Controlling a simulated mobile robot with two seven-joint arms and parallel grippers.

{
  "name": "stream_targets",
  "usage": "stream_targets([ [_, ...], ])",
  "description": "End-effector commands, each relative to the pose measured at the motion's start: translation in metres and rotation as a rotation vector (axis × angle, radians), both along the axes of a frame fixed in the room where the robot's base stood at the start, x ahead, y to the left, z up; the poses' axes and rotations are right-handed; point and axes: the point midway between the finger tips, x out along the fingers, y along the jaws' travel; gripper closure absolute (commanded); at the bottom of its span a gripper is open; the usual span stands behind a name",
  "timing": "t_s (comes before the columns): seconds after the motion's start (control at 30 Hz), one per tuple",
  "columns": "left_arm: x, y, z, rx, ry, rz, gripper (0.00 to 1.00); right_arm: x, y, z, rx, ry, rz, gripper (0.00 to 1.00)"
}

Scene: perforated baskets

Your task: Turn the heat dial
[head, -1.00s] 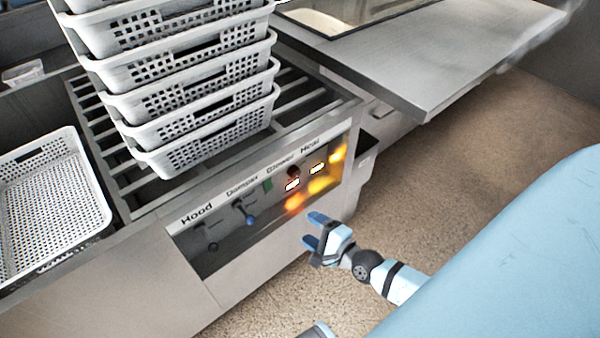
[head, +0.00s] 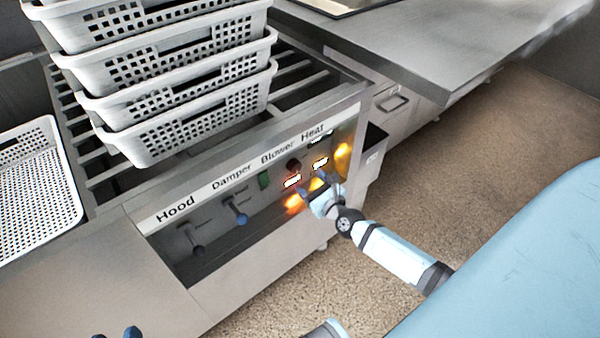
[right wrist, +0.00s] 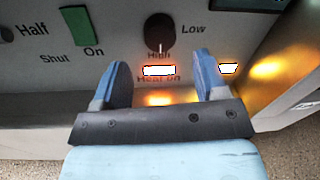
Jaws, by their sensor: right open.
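The heat dial (right wrist: 160,32) is a round black knob on the control panel, seen in the right wrist view between the words High and Low. Its white mark points down toward High. It also shows as a small dark knob in the head view (head: 293,163). A lit "Heat on" lamp (right wrist: 158,70) sits just below it. My right gripper (right wrist: 158,72) is open and empty in front of the panel, its fingers either side of the lamp, below the dial and apart from it.
A green switch (head: 264,180) is left of the dial, with the damper lever (head: 236,212) and hood lever (head: 193,240) farther left. A second lamp (head: 320,163) glows to the right. Stacked white baskets (head: 180,140) stand above the panel. The floor at right is clear.

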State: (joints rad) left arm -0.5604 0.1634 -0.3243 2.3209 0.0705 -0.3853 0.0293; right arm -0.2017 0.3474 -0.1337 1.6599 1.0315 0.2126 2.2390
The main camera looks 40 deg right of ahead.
Motion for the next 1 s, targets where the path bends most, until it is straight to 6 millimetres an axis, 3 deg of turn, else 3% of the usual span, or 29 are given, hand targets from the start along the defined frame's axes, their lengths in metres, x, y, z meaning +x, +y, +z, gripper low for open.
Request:
stream_targets([
  [0.1,0.001,-0.002,0.003,-0.012,-0.019,-0.004,0.48,0.023,0.001,0.0,0.001,-0.002,-0.002,0.33],
  [0.3,0.002,-0.005,0.008,-0.028,-0.041,-0.008,0.48,0.045,0.001,-0.001,-0.002,-0.001,-0.001,0.33],
  [0.67,0.002,-0.005,0.01,-0.032,-0.048,-0.009,0.48,0.051,0.001,0.0,-0.001,0.001,0.001,0.33],
  [0.9,0.002,-0.005,0.011,-0.032,-0.051,-0.009,0.48,0.05,0.001,0.0,-0.001,0.0,0.0,0.82],
  [1.0,0.002,-0.005,0.011,-0.031,-0.051,-0.009,0.48,0.05,0.001,0.0,-0.002,0.0,0.0,0.82],
])
